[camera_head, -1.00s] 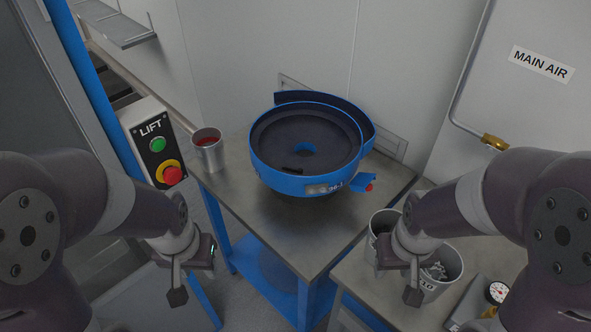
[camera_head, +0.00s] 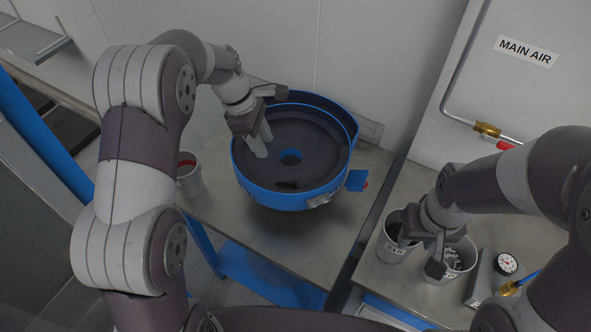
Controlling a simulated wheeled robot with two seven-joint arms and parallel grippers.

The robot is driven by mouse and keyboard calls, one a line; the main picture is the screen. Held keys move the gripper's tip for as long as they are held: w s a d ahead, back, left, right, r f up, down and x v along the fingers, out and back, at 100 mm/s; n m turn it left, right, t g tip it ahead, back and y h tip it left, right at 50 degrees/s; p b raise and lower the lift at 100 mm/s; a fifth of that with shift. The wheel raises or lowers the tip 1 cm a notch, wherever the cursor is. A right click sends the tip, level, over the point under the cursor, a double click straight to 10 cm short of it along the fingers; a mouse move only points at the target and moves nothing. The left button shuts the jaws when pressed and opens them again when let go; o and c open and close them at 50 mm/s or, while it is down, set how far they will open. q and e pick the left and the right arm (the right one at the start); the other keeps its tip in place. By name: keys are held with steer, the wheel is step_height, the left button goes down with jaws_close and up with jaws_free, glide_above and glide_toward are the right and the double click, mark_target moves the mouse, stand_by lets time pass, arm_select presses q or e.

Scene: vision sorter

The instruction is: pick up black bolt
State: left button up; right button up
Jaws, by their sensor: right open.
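A small black bolt (camera_head: 286,184) lies on the dark floor of the blue-rimmed round bowl feeder (camera_head: 285,198), near its front side. My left gripper (camera_head: 262,147) points down into the bowl, above and left of the bolt and apart from it. Its two fingers show close together, and I see nothing between them; how far they are parted is unclear. My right gripper (camera_head: 437,262) is open and hangs over the cups at the right, away from the bowl.
A metal cup with red contents (camera_head: 188,178) stands left of the bowl. Two cups, one dark inside (camera_head: 393,250) and one with light pieces (camera_head: 462,276), stand under my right gripper. A gauge (camera_head: 506,263) is beside them. Bare metal table (camera_head: 222,215) lies in front of the bowl.

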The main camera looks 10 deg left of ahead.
arm_select(q)
step_height(320, 180, down, 3)
steer(key=s+d, duration=0.2)
steer(key=d, duration=0.1)
glide_above(285, 183)
steer(key=a, duration=0.2)
steer(key=shift+n, duration=0.4)
steer(key=f, duration=0.4)
steer(key=shift+w+a, duration=0.2)
steer(key=shift+w, duration=0.15)
steer(key=f, duration=0.1)
steer(key=d+f+p, duration=0.1)
steer(key=s+f, duration=0.1)
steer(key=f, duration=0.1)
steer(key=shift+d+p, duration=0.35)
steer(key=shift+d, duration=0.05)
steer(key=shift+f, duration=0.25)
steer(key=shift+w+f, duration=0.1)
steer(key=shift+w, duration=0.05)
jaws_close()
arm_select(e)
steer(key=shift+s+d+r, duration=0.2)
steer(key=shift+r, duration=0.25)
steer(key=shift+s+d+r, duration=0.15)
steer(key=shift+d+r, duration=0.05)
steer(key=shift+r, duration=0.2)
